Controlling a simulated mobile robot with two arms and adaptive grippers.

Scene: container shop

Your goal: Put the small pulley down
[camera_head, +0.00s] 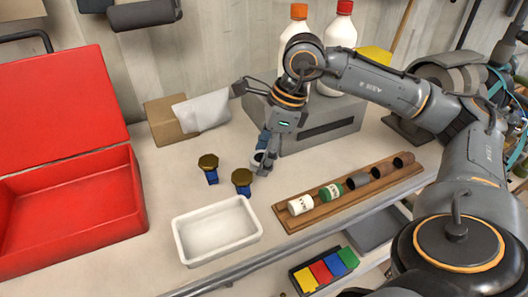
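My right gripper (251,131) is over the bench, its two fingers spread wide apart with nothing between them. A small grey-white round piece (257,158) with blue beside it rests on the bench next to the lower finger, which partly hides it; it may be the small pulley, but I cannot tell for sure. Two brass-topped pieces with blue bases, one on the left (208,162) and one nearer (242,178), stand on the bench to its left. My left gripper is not in view.
An empty white tray (177,244) lies in front, and a wooden rack (285,216) with several small cylinders lies to the right. An open red box (135,205) fills the left. A grey box (350,122), bottles (340,28) and a white cloth (203,110) are behind.

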